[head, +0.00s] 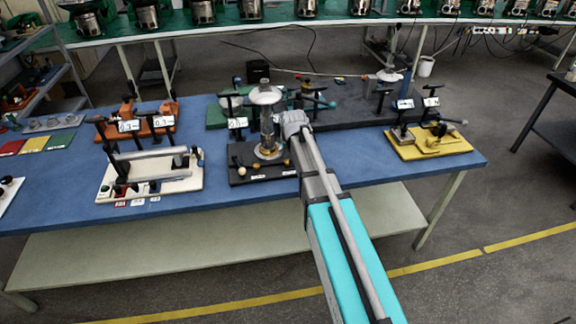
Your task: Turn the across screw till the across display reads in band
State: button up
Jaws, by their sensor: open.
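My gripper (290,126) is at the far end of my teal and grey arm, over the blue table beside a black board (246,173). It is open, but its fingers are hard to make out. On that board a silver dish (265,95) tops an upright column with a brass-coloured base, and a display (238,123) seems to read 2.0. A yellow board (458,146) at right also has two displays (403,104) (430,101). I cannot tell which display or screw is the across one.
The blue table (228,211) carries more fixtures at the back, including an orange one (150,112) and a dark slab (345,112) with a dished stand (389,76). Coloured mats (32,143) lie at far left. The table's front strip is mostly bare.

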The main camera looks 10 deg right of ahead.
aim_at(287, 164)
jog(key=shift+b+x, duration=3.7)
jog(key=shift+x, duration=0.6)
jog(key=shift+s, duration=0.1)
grip_shut()
